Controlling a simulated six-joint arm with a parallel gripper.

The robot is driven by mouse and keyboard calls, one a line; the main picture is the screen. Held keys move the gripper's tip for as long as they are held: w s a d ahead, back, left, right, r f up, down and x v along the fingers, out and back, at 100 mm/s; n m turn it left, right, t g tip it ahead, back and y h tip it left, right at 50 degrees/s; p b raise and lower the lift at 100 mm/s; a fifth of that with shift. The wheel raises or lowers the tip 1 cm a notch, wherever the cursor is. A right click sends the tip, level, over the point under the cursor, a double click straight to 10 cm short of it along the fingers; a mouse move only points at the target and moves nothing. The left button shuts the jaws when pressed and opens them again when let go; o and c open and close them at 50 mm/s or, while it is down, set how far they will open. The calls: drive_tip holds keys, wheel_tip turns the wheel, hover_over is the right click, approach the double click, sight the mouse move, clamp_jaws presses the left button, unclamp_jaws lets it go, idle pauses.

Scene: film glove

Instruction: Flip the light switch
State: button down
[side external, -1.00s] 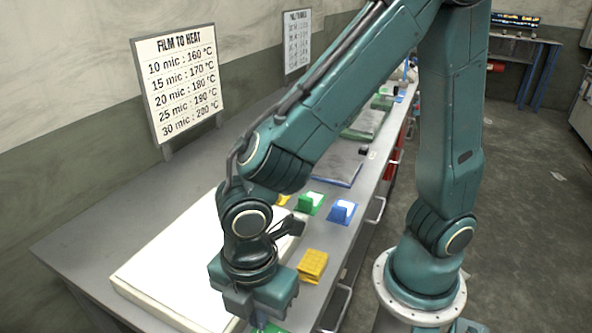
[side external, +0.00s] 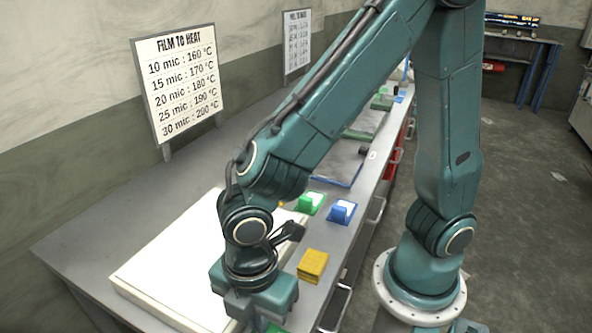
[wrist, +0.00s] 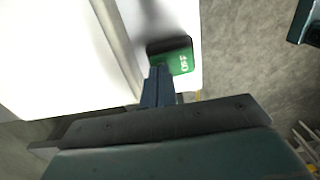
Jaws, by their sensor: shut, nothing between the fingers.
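A green light switch marked "OFF" (wrist: 181,57) shows in the wrist view, beside the edge of a white flat panel (wrist: 60,60). My gripper (wrist: 158,72) is shut and empty, its fingertips at the near left edge of the switch. I cannot tell whether they touch it. In the side view my gripper (side external: 255,308) is low at the front right corner of the white panel (side external: 175,262). There only a sliver of green (side external: 276,328) shows below it; the rest of the switch is hidden.
A yellow block (side external: 312,265), a blue holder (side external: 342,211) and a green holder (side external: 310,202) stand on the grey bench (side external: 90,215) behind my gripper. A temperature sign (side external: 180,85) stands at the back. The floor on the right is open.

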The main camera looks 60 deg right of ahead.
drive_tip(key=shift+f, duration=0.25)
drive_tip(key=shift+r, duration=3.55)
drive_tip(key=shift+d, duration=0.1)
drive_tip(key=s+d+r+m+t, duration=0.2)
drive_tip(key=d+r+m, duration=0.3)
drive_tip(key=d+m, duration=0.4)
drive_tip(key=s+d+r+m+t, duration=0.1)
drive_tip(key=d+r+m+t, duration=0.2)
drive_tip(key=d+m, duration=0.6)
drive_tip(key=d+r, duration=0.2)
drive_tip(key=d, duration=0.1)
drive_tip(key=shift+s+d+r+t, duration=0.25)
drive_tip(key=shift+s+d+t, duration=0.05)
drive_tip(key=shift+s+d, duration=0.1)
